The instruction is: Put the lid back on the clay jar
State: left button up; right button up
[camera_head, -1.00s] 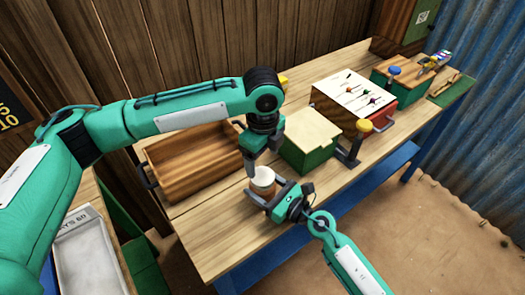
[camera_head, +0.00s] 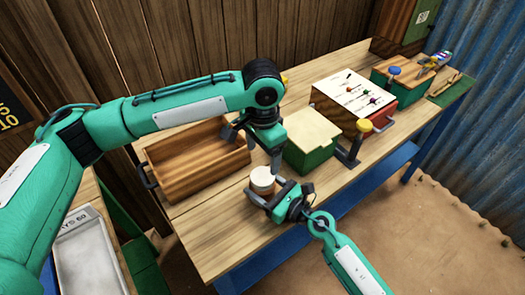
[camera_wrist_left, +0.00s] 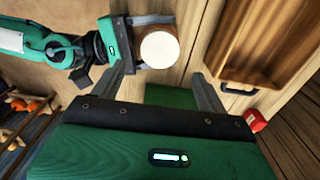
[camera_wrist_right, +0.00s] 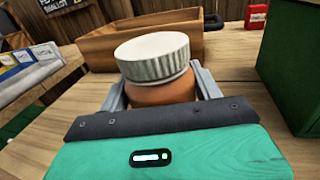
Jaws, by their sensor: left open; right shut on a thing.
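The clay jar (camera_wrist_right: 160,92) is orange-brown and stands upright on the wooden bench. The lid (camera_wrist_right: 153,55), white with a ribbed rim, sits on top of its mouth. In the head view the pale lid (camera_head: 262,176) shows on the jar, near the bench's front edge. My right gripper (camera_head: 270,193) is shut around the jar's body, with a finger on each side in the right wrist view. My left gripper (camera_head: 252,150) is open and empty, above and behind the jar, apart from the lid. The left wrist view shows the lid (camera_wrist_left: 159,48) from above, beyond the spread fingers.
An open wooden crate (camera_head: 195,165) stands behind and left of the jar. A green box with a pale top (camera_head: 312,130) stands to the right, beside a post with a yellow knob (camera_head: 364,126). Bare bench top (camera_head: 215,225) lies left of the jar.

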aim_at(262, 176)
dwell(0.3)
pick_arm(q)
jog(key=shift+f, duration=4)
jog(key=c, duration=1)
jog(key=o, duration=1.1)
jog(key=shift+o, duration=0.2)
notch_tip(262, 176, up, 12)
